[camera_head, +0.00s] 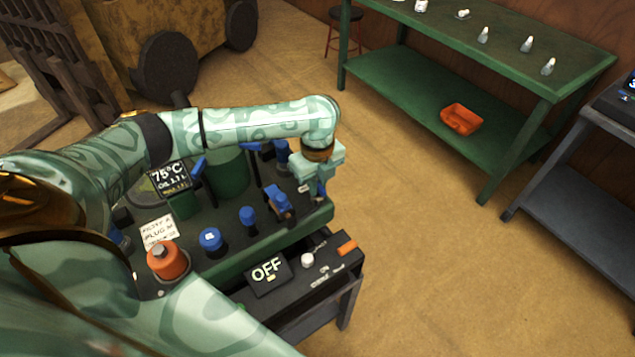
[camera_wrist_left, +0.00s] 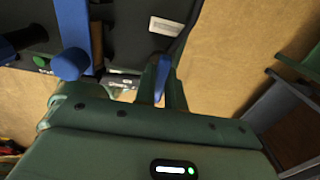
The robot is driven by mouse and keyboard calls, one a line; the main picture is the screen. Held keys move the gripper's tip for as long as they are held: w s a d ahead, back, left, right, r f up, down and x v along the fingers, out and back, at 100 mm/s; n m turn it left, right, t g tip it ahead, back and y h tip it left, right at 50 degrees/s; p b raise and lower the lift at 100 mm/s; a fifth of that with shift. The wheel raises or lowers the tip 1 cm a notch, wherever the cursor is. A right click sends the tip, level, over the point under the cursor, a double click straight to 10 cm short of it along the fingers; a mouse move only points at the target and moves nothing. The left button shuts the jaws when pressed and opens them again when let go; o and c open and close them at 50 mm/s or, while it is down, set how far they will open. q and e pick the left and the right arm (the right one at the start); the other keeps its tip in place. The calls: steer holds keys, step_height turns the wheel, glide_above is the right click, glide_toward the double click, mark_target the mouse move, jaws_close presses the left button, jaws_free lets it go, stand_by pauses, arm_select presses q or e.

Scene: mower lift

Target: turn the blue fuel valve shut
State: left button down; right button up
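My left gripper (camera_head: 319,190) points down at the right end of the green machine's deck, beside a blue lever (camera_head: 278,199). In the left wrist view its two dark green fingers (camera_wrist_left: 163,90) are close together, with a narrow blue handle (camera_wrist_left: 162,76) between them, apparently gripped. I take this handle to be the fuel valve's; the valve's body is hidden by the gripper. The handle lies nearly in line with the fingers in that view. My right gripper is not in view.
The deck also carries a blue knob (camera_head: 247,216), a blue cap (camera_head: 210,239) and an orange cap (camera_head: 167,261). A panel reading OFF (camera_head: 267,272) is in front. A green bench (camera_head: 440,80) with an orange tray (camera_head: 461,119) stands right, across open floor.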

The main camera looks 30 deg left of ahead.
arm_select(q)
steer(key=shift+r+p, duration=0.1)
steer(key=shift+p, duration=0.3)
steer(key=m+p, duration=0.3)
steer(key=shift+r, duration=0.15)
steer(key=shift+m+p, duration=0.65)
steer(key=shift+m, duration=0.25)
steer(key=m+p, duration=0.1)
steer(key=m, duration=0.1)
steer(key=shift+m, duration=0.4)
steer(key=m, duration=0.2)
steer(key=m+p, duration=0.1)
steer(key=m, duration=0.1)
steer(key=shift+f+m+p, duration=0.2)
steer(key=shift+m+p, duration=0.1)
steer(key=m, duration=0.5)
steer(key=shift+m, duration=0.3)
